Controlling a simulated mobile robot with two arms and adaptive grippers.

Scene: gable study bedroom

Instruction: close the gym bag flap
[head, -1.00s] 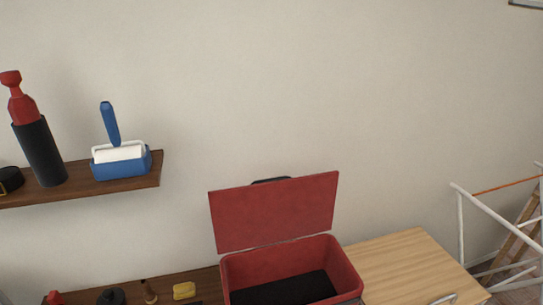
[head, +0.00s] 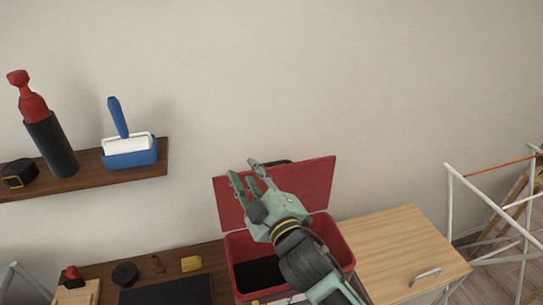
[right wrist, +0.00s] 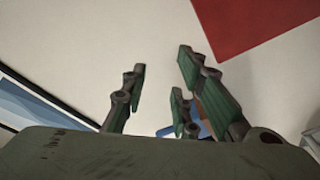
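The gym bag (head: 341,246) is an open red box-like bag with a dark inside, standing at the lower middle of the head view. Its red flap (head: 312,182) stands raised at the back, leaning near the wall. My right gripper (head: 246,172) is open and empty. It reaches up over the bag and covers the left-middle part of the flap; whether it touches the flap cannot be told. In the right wrist view the open fingers (right wrist: 160,72) show nothing between them, and a red panel, likely the flap (right wrist: 250,25), is at the upper right. My left gripper is out of view.
A wooden shelf (head: 85,183) at the left holds a red-and-black bottle (head: 50,140) and a blue roller in its tray (head: 130,155). A light wood cabinet (head: 395,240) stands right of the bag. A white rack (head: 452,200) is at the far right. Small items lie left of the bag.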

